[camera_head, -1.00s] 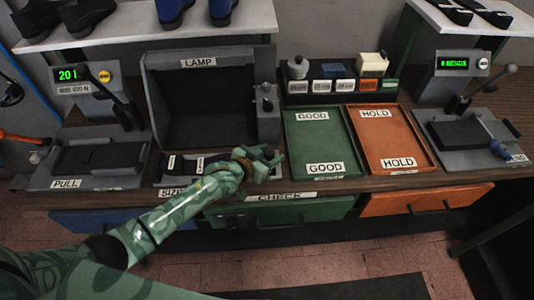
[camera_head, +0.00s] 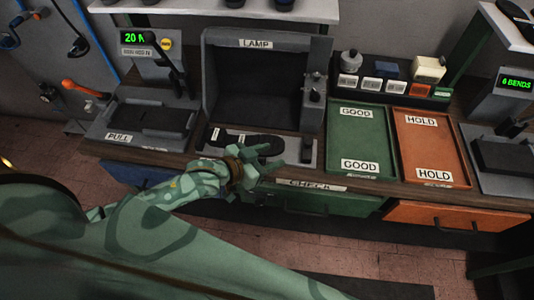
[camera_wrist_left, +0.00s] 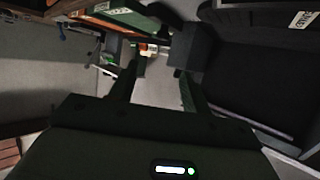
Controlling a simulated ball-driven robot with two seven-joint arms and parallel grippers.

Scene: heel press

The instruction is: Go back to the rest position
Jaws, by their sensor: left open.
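My left gripper (camera_head: 268,158) is in front of the lamp booth at the bench's front edge, with its arm coming in from the lower left. It is open, and the left wrist view shows nothing between its two fingers (camera_wrist_left: 155,85). A dark sole-shaped piece (camera_head: 245,143) lies on the ledge before the lamp booth (camera_head: 258,85), just behind the gripper in the head view. I cannot tell whether the gripper touches it. My right gripper is not in view.
The green GOOD tray (camera_head: 357,140) and orange HOLD tray (camera_head: 430,150) lie empty to the right. A press marked PULL (camera_head: 150,118) stands left, a bend device (camera_head: 505,150) far right. A green drawer (camera_head: 310,200) and an orange drawer (camera_head: 455,217) are below the bench.

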